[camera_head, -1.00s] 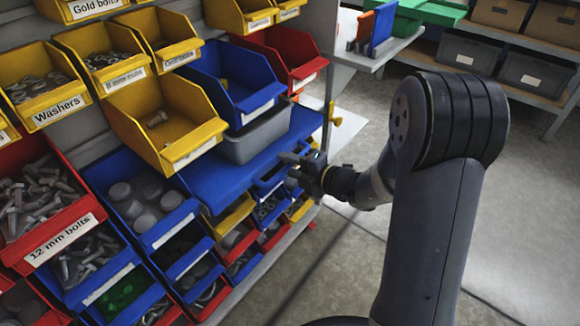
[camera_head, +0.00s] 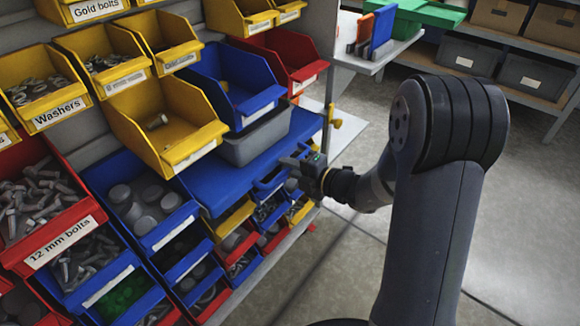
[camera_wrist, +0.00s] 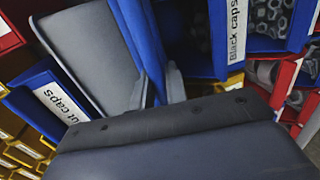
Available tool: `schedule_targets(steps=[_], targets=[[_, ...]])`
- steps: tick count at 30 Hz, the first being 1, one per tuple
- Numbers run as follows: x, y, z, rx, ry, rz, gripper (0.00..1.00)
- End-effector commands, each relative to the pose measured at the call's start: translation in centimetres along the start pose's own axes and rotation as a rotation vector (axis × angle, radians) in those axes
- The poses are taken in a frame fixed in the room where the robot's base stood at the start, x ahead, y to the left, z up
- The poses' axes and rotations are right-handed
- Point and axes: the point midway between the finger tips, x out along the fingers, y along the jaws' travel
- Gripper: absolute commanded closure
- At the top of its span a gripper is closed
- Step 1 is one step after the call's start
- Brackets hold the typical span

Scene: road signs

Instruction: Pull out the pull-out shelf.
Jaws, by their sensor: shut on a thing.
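The pull-out shelf is a flat blue board (camera_head: 216,182) in the middle of the bin rack in the head view. A grey box (camera_head: 256,138) sits on it. My gripper (camera_head: 296,164) is at the shelf's front edge, towards its right part. In the wrist view the shelf shows as a blue strip (camera_wrist: 139,35) running down between my fingertips (camera_wrist: 160,88). My gripper is shut on this edge. The exact contact is partly hidden by my dark gripper body. The grey box (camera_wrist: 92,50) is close beside the fingers there.
Yellow, blue and red bins of hardware fill the rack above and below the shelf. A blue bin labelled "Black caps" (camera_wrist: 225,35) is close to the fingers. A yellow knob (camera_head: 335,123) is on the rack's right side. The floor (camera_head: 345,250) in front is clear.

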Motion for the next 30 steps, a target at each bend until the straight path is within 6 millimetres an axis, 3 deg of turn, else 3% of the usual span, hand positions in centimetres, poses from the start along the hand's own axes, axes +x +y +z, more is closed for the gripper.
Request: schedule_targets(steps=[8,24,30], targets=[[-1.9,-0.2,0.0,0.004,-0.002,-0.003,1.0],[-14.2,-2.5,0.1,0.009,-0.006,-0.001,1.0],[-17.8,-3.4,0.0,0.007,-0.005,-0.001,1.0]])
